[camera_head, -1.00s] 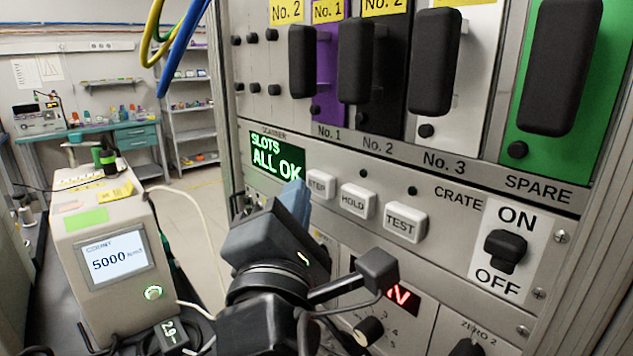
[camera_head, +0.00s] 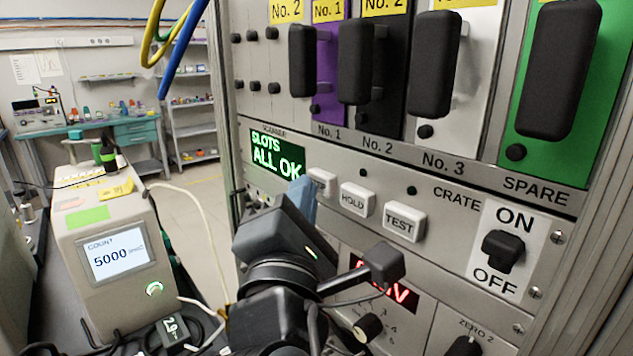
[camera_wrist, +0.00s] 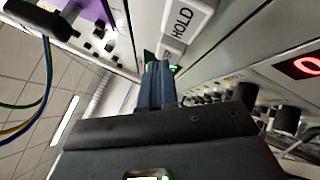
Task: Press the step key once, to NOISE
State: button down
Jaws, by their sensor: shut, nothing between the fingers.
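The step key (camera_head: 323,181) is the leftmost of three white keys in a row, right of the scanner display (camera_head: 277,158), which reads "SLOTS ALL OK" in green. My gripper (camera_head: 303,190) is shut and empty, its blue fingertips at the left edge of the step key and covering part of it. In the wrist view my shut fingers (camera_wrist: 158,75) point toward the keys, with the HOLD key (camera_wrist: 185,18) just above them. Whether the fingertips touch the step key cannot be told.
The HOLD key (camera_head: 357,200) and TEST key (camera_head: 404,222) sit to the right. An ON/OFF switch (camera_head: 503,250) is further right. Black module handles (camera_head: 356,62) project above. A red display (camera_head: 385,285) is below, partly hidden by my arm. A counter box (camera_head: 112,262) reads 5000.

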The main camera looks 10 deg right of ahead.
jog(key=shift+w+d+p, duration=0.3)
jog(key=shift+d+p, duration=0.05)
jog(key=shift+d, duration=0.2)
dwell(0.5)
jog(key=shift+a, duration=0.15)
dwell(0.3)
jog(key=shift+s+a+b, duration=0.3)
jog(key=shift+s+a, duration=0.4)
jog(key=shift+a, duration=0.25)
jog(key=s+a, duration=0.1)
jog(key=a, duration=0.1)
jog(key=s+a, duration=0.1)
jog(key=a, duration=0.1)
jog(key=shift+s+b, duration=0.3)
jog(key=shift+s, duration=0.1)
dwell(0.3)
